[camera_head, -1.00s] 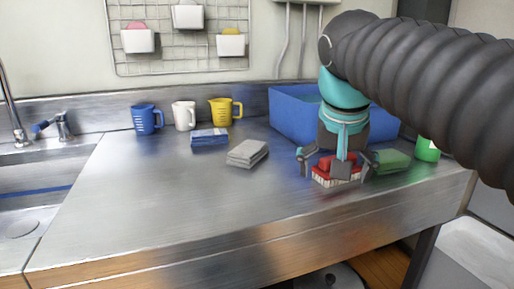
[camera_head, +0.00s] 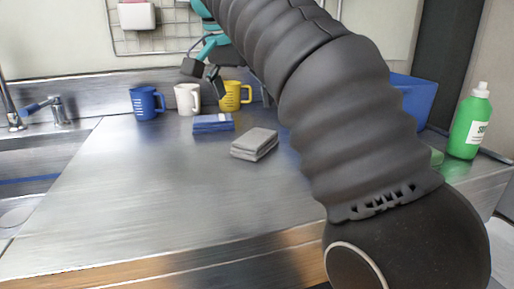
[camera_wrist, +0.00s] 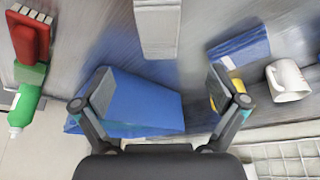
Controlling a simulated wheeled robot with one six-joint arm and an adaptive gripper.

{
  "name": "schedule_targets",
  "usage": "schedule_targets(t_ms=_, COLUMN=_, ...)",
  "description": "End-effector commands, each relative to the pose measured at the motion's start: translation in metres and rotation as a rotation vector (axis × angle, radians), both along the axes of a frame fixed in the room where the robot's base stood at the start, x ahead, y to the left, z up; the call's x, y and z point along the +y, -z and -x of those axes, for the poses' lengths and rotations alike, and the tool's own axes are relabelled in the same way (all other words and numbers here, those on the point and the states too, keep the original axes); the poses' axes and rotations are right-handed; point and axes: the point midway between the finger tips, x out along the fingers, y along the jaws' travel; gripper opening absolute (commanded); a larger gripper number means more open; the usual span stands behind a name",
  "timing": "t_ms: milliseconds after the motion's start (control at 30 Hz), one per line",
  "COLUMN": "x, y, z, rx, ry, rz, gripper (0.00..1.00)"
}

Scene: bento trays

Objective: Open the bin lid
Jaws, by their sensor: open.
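No bin lid can be made out for certain in either view. A blue bin-like box (camera_head: 412,98) stands at the back right of the counter, mostly hidden behind my arm. It also shows in the wrist view (camera_wrist: 150,105), below and between my fingers; I cannot tell whether it has a lid. My gripper (camera_head: 205,72) is raised at the top of the head view, in front of the wall. In the wrist view my gripper (camera_wrist: 160,90) has its fingers wide apart, with nothing between the pads.
A blue mug (camera_head: 146,103), white mug (camera_head: 187,99) and yellow mug (camera_head: 236,96) stand along the back. A blue cloth (camera_head: 213,123) and grey cloth (camera_head: 254,143) lie nearer. A green bottle (camera_head: 469,122) stands right. The left counter is clear.

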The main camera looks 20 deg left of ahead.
Motion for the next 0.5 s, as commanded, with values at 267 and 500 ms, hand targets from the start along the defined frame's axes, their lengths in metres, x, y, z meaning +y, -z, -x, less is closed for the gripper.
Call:
schedule_targets(t_ms=267, x=-0.005, y=0.043, z=-0.017, rx=0.000, ry=0.001, rz=0.001, gripper=0.97)
schedule_targets(t_ms=500, x=-0.007, y=0.052, z=-0.022, rx=0.000, ry=0.003, rz=0.000, gripper=0.97)
